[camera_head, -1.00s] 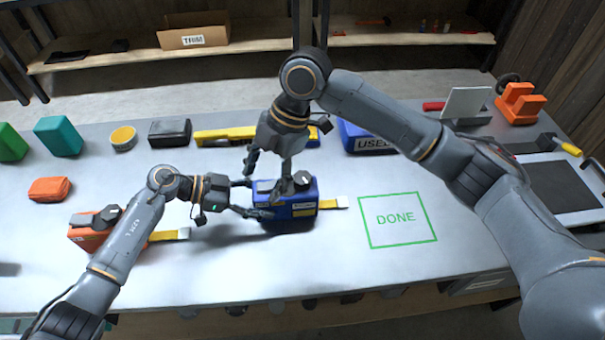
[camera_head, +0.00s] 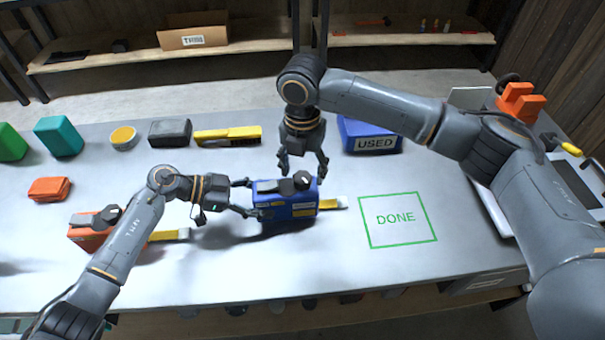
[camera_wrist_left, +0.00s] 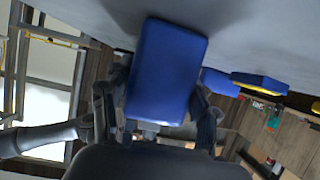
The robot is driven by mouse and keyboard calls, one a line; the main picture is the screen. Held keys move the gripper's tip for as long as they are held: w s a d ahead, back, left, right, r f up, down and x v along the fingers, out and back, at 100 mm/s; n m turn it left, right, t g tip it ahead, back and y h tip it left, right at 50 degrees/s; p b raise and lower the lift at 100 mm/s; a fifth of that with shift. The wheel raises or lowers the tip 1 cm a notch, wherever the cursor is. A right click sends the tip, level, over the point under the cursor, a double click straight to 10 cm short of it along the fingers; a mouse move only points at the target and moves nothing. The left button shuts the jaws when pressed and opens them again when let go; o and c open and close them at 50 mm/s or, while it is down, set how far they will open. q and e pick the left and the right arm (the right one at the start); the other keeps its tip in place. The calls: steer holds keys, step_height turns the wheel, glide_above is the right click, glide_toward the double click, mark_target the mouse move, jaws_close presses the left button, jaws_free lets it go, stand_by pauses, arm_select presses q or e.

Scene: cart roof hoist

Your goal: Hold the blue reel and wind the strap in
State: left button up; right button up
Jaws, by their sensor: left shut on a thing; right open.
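The blue reel (camera_head: 287,207) stands on the bench in the middle, with a dark crank knob (camera_head: 300,181) on top. My left gripper (camera_head: 248,197) is shut on the blue reel from the left. In the left wrist view the blue reel (camera_wrist_left: 167,72) sits between the left fingers. My right gripper (camera_head: 302,165) is open and empty, pointing down just above and behind the reel, apart from the knob.
An orange reel (camera_head: 88,233) with its own yellow strap (camera_head: 168,235) stands at the left. The green DONE square (camera_head: 398,240) to the right is empty. A blue USED bin (camera_head: 368,136), a yellow tool (camera_head: 228,134) and a dark block (camera_head: 170,133) stand behind.

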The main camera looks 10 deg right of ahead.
steer(key=shift+f, duration=1.1)
steer(key=c, duration=1.2)
